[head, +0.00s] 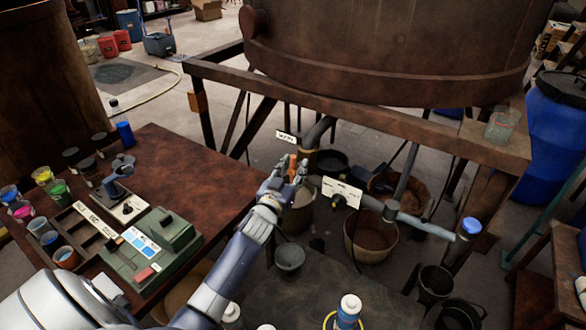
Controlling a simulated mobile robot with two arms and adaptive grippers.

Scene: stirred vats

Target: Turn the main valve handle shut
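A small orange handle (292,162), which appears to be the valve handle, stands below the vat, just left of a grey pipe (318,132). A small white label (286,137) with dark lettering hangs above it. My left gripper (293,170) reaches in from the lower left, with its fingers on either side of the orange handle. I cannot tell whether they press on it, and the gripper hides the handle's lower part and the valve body. My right gripper is not in view.
A large rusty vat (390,45) sits on a wooden frame (350,108) behind the gripper. A second white label (342,192) and a grey pipe (425,226) are to the right. Buckets (370,240) stand below. A brown table (180,165) with a green box (150,250) and cups is at left.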

